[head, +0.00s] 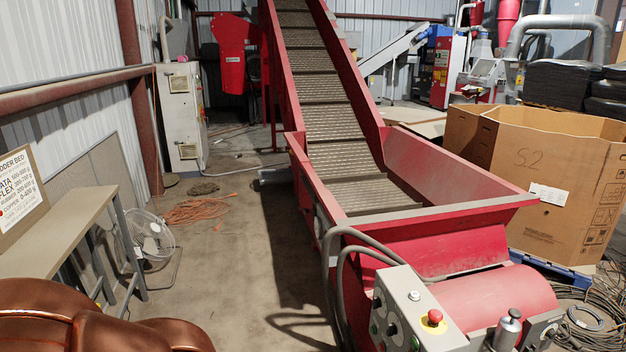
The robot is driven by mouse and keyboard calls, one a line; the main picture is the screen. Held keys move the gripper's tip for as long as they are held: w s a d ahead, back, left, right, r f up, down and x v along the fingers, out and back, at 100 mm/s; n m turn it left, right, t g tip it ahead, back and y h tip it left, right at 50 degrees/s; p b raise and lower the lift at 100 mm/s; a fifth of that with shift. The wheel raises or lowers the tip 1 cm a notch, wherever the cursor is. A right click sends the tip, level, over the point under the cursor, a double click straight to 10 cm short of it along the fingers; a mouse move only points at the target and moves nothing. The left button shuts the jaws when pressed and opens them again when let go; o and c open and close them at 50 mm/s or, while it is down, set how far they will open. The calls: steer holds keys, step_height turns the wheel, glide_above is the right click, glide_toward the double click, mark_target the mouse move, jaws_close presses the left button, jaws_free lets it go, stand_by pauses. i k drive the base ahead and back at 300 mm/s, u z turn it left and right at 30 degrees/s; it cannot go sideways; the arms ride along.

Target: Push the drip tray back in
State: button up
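I cannot make out a drip tray for certain. A low grey metal piece (273,175) sticks out on the floor at the left side of the red conveyor (412,228), near its bend. It is small and partly hidden by the conveyor, and I cannot tell whether it is the tray. The conveyor has a ribbed belt rising to the back and a hopper in front. My gripper is not in view.
A control box (414,310) with a red button is at the hopper's front. A bench (60,232) and fan (152,238) stand left. Orange cable (200,210) lies on the floor. A cardboard box (540,170) stands right. The floor left of the conveyor is mostly clear.

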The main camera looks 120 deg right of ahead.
mark_target(277, 176)
steer(key=z, duration=3.6)
steer(key=i, duration=6.3)
steer(key=z, duration=0.65)
